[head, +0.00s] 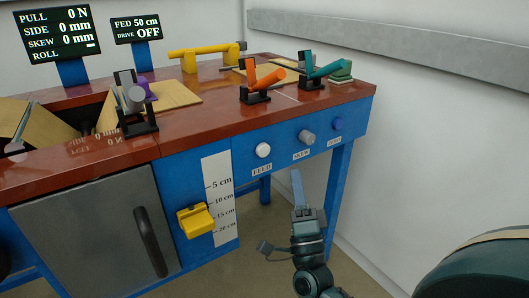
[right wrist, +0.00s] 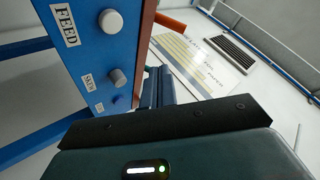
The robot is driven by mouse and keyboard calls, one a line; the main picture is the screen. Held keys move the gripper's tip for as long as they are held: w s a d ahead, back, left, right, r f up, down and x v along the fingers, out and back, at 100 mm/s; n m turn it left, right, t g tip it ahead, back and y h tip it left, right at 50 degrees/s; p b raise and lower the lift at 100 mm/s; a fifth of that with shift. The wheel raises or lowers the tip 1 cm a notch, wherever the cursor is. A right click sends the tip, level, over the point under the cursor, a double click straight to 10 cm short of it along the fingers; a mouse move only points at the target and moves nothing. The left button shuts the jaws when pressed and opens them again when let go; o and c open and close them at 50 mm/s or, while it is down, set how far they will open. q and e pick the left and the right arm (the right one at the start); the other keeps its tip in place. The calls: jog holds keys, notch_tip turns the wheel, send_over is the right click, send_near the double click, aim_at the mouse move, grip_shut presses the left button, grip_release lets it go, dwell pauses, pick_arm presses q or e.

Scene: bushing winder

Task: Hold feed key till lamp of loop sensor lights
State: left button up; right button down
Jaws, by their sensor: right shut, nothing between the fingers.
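The white round feed key (head: 263,150) sits on the blue front of the bench above its FEED label. It also shows in the right wrist view (right wrist: 111,21). My right gripper (head: 297,180) is shut and empty, below and to the right of the key and apart from it. Its fingers show in the right wrist view (right wrist: 157,85). A yellow block (head: 196,220), perhaps the loop sensor, sits beside a white centimetre scale (head: 220,195); I see no lit lamp on it. My left gripper is out of view.
A grey knob (head: 307,137) and a blue knob (head: 338,124) are right of the feed key. Orange (head: 265,78) and teal (head: 322,67) clamps stand on the red-brown top. A grey door (head: 95,230) is at left. A white wall stands right; floor space is free between.

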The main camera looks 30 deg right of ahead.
jog(key=b, duration=0.2)
send_near(267, 145)
notch_tip(267, 145, up, 4)
jog(key=d, duration=0.2)
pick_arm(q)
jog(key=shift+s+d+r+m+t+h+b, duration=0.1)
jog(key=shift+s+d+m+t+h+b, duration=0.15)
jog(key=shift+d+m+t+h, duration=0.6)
pick_arm(e)
jog(key=shift+w+a, duration=0.2)
jog(key=shift+w, duration=1.15)
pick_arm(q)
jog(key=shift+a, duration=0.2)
pick_arm(e)
jog(key=shift+y, duration=0.3)
jog(key=shift+w, duration=0.15)
jog(key=shift+w, duration=0.3)
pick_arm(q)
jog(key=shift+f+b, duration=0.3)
pick_arm(e)
jog(key=shift+w, duration=0.4)
dwell(1.8)
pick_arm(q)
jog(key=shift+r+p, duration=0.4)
pick_arm(e)
jog(key=shift+s, duration=0.85)
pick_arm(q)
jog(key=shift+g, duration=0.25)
